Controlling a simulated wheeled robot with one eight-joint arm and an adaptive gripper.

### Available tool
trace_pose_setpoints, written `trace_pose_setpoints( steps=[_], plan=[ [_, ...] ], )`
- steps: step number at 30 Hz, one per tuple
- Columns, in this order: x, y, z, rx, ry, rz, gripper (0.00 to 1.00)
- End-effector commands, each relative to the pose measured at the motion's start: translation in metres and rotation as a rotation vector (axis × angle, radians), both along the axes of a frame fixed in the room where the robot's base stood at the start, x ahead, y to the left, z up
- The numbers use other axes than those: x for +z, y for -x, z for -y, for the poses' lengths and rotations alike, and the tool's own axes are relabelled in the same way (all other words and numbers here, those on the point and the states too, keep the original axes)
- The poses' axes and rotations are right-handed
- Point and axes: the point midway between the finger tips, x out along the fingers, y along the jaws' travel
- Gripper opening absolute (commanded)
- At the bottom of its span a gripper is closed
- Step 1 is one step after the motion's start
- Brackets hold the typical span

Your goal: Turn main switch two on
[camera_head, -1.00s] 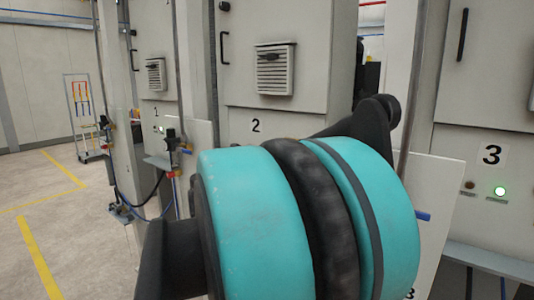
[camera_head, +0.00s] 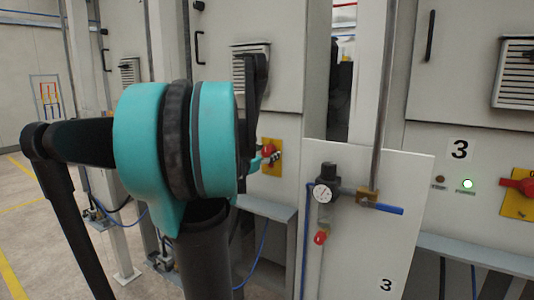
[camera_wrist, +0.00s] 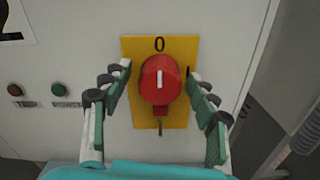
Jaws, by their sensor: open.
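The main switch is a red rotary knob (camera_wrist: 160,80) on a yellow plate (camera_wrist: 184,50) in the wrist view. Its white mark points up at the "0", and a dark mark shows at the plate's bottom. My gripper (camera_wrist: 158,74) is open, with one finger on each side of the knob and a gap to it. Contact cannot be seen. In the head view the red knob (camera_head: 267,152) and its yellow plate (camera_head: 272,168) show just right of my arm, which hides most of the gripper and cabinet two's panel.
Two unlit lamps, brown (camera_wrist: 14,89) and green (camera_wrist: 58,90), sit left of the plate. Cabinet three has a lit green lamp (camera_head: 467,184) and its own red switch (camera_head: 520,186).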

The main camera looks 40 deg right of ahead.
Motion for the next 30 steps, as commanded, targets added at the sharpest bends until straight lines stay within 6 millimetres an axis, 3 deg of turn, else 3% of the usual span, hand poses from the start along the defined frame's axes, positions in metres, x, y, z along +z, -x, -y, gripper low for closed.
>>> trace_pose_setpoints(
  steps=[9, 21, 30],
  plan=[
    [-0.0001, -0.0004, 0.0021, 0.0, 0.0, 0.0, 0.58],
    [0.0, -0.0004, 0.002, 0.0, 0.0, 0.0, 0.1],
    [-0.0001, -0.0002, 0.0019, 0.0, -0.011, 0.037, 0.09]
  ],
)
